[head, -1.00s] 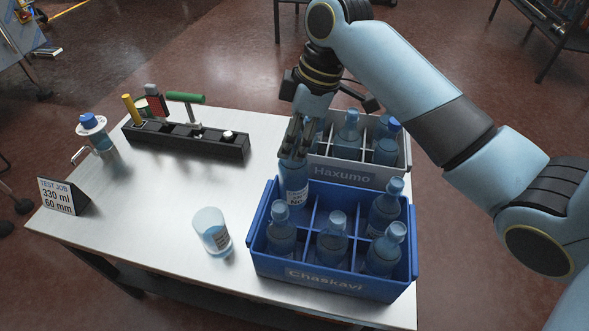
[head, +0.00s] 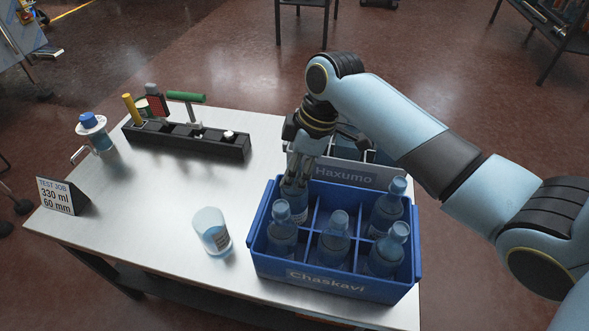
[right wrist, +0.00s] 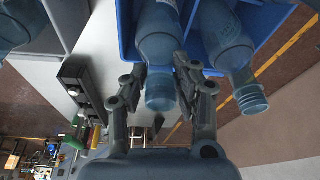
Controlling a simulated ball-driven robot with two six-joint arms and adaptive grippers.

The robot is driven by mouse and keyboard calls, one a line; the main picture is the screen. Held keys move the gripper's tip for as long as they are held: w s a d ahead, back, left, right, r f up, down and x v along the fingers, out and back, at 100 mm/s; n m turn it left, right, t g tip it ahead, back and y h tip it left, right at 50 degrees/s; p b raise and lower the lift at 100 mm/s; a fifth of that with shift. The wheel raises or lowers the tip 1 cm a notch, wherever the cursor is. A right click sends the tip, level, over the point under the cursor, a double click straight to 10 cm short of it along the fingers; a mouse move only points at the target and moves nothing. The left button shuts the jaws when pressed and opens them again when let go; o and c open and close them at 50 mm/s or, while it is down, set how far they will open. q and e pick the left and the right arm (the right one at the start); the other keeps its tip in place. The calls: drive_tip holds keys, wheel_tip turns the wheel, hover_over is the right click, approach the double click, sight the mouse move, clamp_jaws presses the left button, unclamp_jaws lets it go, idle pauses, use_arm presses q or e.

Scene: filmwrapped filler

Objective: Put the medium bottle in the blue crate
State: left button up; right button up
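The blue crate (head: 335,285), labelled Chaskavi, stands at the front right of the table in the head view. Its rear left compartment takes in the lower part of a clear blue bottle (head: 299,212) with a white label. My right gripper (head: 296,184) is above that compartment, its fingers closed around the bottle's upper part. In the right wrist view the bottle (right wrist: 160,45) points its neck between the fingers of the gripper (right wrist: 160,75). The bottle's base is hidden by the crate. My left gripper is not in view.
Several other bottles stand in the blue crate, one (head: 283,235) just in front. A grey crate (head: 345,173), labelled Haxumo, stands behind.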

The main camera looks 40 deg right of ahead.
drive_tip(key=o, duration=0.4)
drive_tip(key=shift+c, duration=0.2)
drive_tip(key=p+v, duration=0.1)
drive_tip(key=v, duration=1.1)
drive_tip(key=shift+r, duration=0.1)
